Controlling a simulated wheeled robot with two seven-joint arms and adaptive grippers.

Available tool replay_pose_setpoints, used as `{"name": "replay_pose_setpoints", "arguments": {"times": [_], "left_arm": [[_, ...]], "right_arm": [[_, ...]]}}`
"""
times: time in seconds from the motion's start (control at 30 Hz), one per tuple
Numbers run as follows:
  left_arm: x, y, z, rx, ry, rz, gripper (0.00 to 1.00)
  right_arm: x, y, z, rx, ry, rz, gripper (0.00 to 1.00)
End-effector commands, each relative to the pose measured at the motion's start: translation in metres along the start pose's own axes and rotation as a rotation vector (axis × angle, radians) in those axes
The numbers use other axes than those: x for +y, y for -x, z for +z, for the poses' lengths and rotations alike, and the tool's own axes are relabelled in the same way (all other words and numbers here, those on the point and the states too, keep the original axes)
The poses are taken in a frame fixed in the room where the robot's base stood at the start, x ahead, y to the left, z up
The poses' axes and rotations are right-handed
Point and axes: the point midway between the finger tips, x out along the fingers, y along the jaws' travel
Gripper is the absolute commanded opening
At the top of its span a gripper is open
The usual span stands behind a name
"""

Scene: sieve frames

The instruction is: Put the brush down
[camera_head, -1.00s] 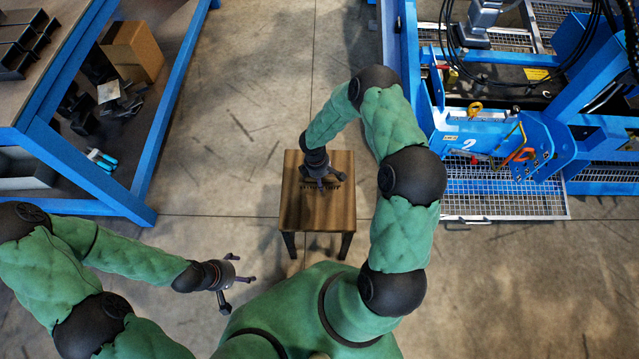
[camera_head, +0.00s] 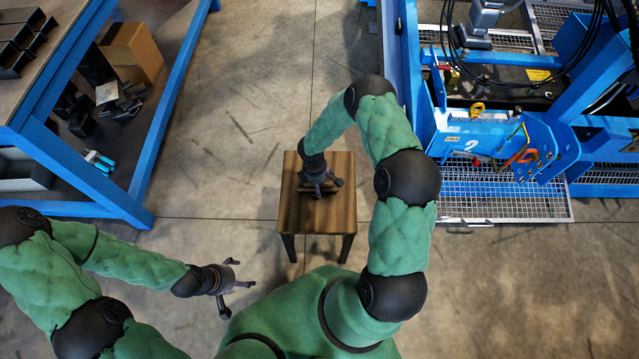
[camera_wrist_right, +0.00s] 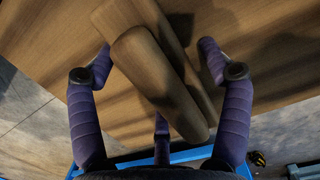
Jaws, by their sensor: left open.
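A brush, seen as a rounded wooden handle (camera_wrist_right: 158,75), shows in the right wrist view with a second wooden piece close beside it. It appears to rest on the small wooden table (camera_head: 337,215); any contact is hard to judge. My right gripper (camera_head: 326,184) is low over the tabletop. In the right wrist view its fingers (camera_wrist_right: 155,75) are spread wide, one on each side of the wood, with gaps. In the head view the gripper mostly hides the brush. My left gripper (camera_head: 236,288) is open and empty, left of the table.
A blue workbench (camera_head: 150,180) with dark bins and a cardboard box (camera_head: 135,50) stands at the left. A blue metal frame (camera_head: 480,135) with a mesh platform (camera_head: 500,200) stands at the right. The concrete floor around the table is clear.

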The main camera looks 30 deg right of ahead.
Motion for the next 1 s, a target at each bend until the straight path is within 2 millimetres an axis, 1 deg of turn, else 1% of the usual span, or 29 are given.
{"name": "replay_pose_setpoints", "arguments": {"times": [0.27, 0.37, 0.47, 0.8, 0.9, 1.0], "left_arm": [[0.0, 0.001, 0.0, 0.0, 0.0, 0.0, 0.81], [0.001, 0.004, 0.0, 0.0, 0.0, 0.0, 0.81], [0.003, 0.01, 0.0, 0.0, 0.0, 0.0, 0.81], [0.013, 0.036, 0.001, 0.0, 0.0, 0.0, 0.81], [0.015, 0.042, 0.002, 0.0, 0.0, 0.0, 0.81], [0.016, 0.045, 0.002, 0.0, 0.0, 0.0, 0.81]], "right_arm": [[0.0, 0.001, 0.0, 0.0, 0.0, 0.0, 0.81], [0.0, 0.004, 0.001, 0.0, 0.0, 0.0, 0.81], [0.001, 0.018, 0.001, 0.001, -0.001, 0.003, 0.81], [0.001, 0.086, 0.0, 0.001, 0.001, 0.003, 0.81], [0.001, 0.102, 0.001, 0.0, 0.0, 0.003, 0.81], [0.0, 0.113, 0.001, 0.0, -0.001, 0.001, 0.81]]}}
